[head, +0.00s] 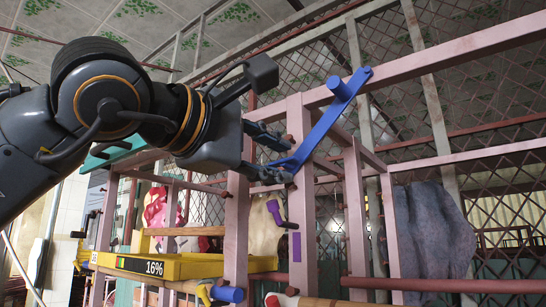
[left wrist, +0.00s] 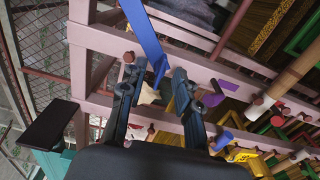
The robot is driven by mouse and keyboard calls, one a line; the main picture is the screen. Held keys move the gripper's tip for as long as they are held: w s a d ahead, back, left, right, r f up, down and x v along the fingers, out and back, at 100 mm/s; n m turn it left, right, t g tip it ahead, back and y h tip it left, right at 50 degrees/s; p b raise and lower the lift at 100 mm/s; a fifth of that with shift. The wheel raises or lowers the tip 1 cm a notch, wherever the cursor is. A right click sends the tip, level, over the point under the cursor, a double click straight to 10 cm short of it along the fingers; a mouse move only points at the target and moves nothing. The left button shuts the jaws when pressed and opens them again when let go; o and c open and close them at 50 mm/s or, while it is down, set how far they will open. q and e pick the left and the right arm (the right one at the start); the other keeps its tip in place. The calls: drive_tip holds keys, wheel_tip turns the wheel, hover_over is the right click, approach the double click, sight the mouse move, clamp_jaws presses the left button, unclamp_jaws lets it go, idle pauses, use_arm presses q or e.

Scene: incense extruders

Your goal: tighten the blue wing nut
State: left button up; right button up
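A long blue lever-shaped piece (head: 318,132) with a round knob at its upper end is on the pink frame; it is the blue part that best fits the wing nut. Its lower end is by my left gripper (head: 268,155). In the left wrist view the blue piece (left wrist: 146,35) comes down from the top, its end near the tips of my left gripper (left wrist: 155,75). The fingers are apart, with the lever's end between or just beyond them; I cannot tell whether they touch it. My right gripper is not in view.
Pink frame posts (head: 236,235) and beams stand close around the gripper. Below are a yellow bar reading 16% (head: 190,266), a small blue cylinder (head: 227,294) and a purple crank-like piece (head: 276,212). A grey lumpy mass (head: 430,230) is at the right.

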use_arm(q)
drive_tip(key=v, duration=1.2)
idle(0.4)
